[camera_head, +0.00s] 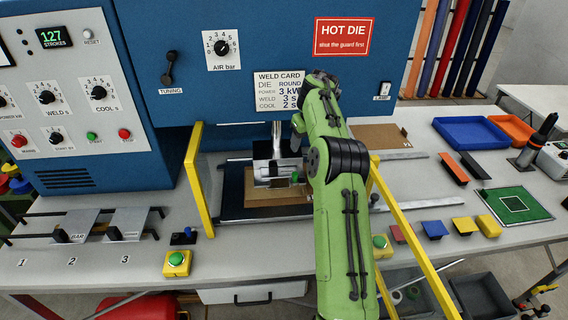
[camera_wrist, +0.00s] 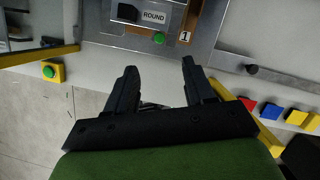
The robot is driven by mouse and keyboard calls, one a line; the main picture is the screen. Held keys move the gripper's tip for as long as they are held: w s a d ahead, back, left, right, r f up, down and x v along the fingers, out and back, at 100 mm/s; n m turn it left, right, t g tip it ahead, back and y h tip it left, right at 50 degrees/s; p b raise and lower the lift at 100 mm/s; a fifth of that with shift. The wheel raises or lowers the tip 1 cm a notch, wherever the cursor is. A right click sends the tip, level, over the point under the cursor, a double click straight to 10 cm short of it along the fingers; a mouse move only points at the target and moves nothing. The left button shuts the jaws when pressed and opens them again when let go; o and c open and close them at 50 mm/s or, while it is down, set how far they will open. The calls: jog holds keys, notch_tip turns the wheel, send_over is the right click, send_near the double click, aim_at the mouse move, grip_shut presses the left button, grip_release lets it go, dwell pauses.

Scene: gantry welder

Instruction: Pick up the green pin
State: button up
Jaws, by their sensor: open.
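The green pin (camera_wrist: 158,38) shows in the wrist view as a small round green top. It stands at the near edge of the metal die with the ROUND label (camera_wrist: 153,17), left of a tag marked 1. In the head view the green pin (camera_head: 295,177) shows just left of my arm, under the press. My gripper (camera_wrist: 159,66) is open and empty, with its two dark fingers apart. The pin lies beyond the fingertips, roughly midway between them, and apart from them. In the head view my arm hides the gripper.
Yellow guard posts (camera_head: 198,180) stand left and right of the die area. Yellow boxes with green buttons (camera_head: 177,263) sit at the table's front edge. Coloured blocks (camera_head: 435,230), a green mat (camera_head: 513,205) and blue tray (camera_head: 472,133) lie to the right.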

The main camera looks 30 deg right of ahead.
notch_tip(320, 180, down, 4)
send_over(295, 173)
jog(key=s, duration=0.2)
notch_tip(295, 173, down, 5)
jog(key=p+x, duration=0.1)
jog(key=x, duration=0.5)
jog(key=shift+s, duration=0.2)
jog(key=c, duration=0.4)
grip_shut()
